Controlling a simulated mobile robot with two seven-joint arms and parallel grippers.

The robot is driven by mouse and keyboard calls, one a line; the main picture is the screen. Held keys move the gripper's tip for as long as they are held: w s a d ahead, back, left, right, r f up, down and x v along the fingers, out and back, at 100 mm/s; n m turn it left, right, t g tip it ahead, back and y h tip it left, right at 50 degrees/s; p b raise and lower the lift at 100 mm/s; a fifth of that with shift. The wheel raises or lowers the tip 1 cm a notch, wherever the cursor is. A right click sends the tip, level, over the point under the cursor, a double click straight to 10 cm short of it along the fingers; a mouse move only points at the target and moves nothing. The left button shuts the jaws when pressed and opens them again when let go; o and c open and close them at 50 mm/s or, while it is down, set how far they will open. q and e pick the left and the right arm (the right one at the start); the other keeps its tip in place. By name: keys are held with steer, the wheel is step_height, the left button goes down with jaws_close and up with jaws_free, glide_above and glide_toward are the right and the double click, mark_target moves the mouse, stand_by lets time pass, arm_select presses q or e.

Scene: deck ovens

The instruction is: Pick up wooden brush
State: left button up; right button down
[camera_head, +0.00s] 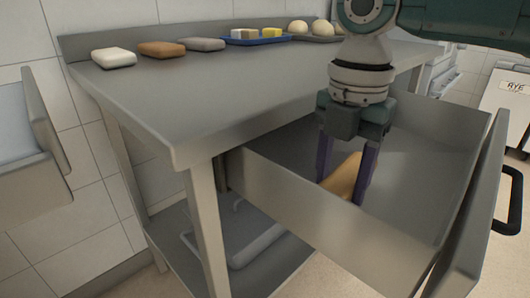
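The wooden brush (344,176) shows as a tan wooden piece inside the open drawer. Its lower end is hidden behind the drawer's near wall. My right gripper (345,185) reaches down into the drawer from above, with its two dark purple fingers apart. The fingers stand on either side of the visible wood; their tips are partly hidden by the drawer wall, and I cannot tell whether they touch the brush. My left gripper is not in view.
The open drawer (330,226) has tall walls close around the gripper and a front panel with a dark handle (509,200). The steel table (215,95) carries several blocks, a blue tray (240,41) and dough balls (320,28). A bin labelled RYE (505,105) stands at right.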

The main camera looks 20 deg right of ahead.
mark_target(341, 180)
steer(key=shift+r, duration=0.15)
step_height(341, 180, up, 20)
steer(key=p, duration=0.6)
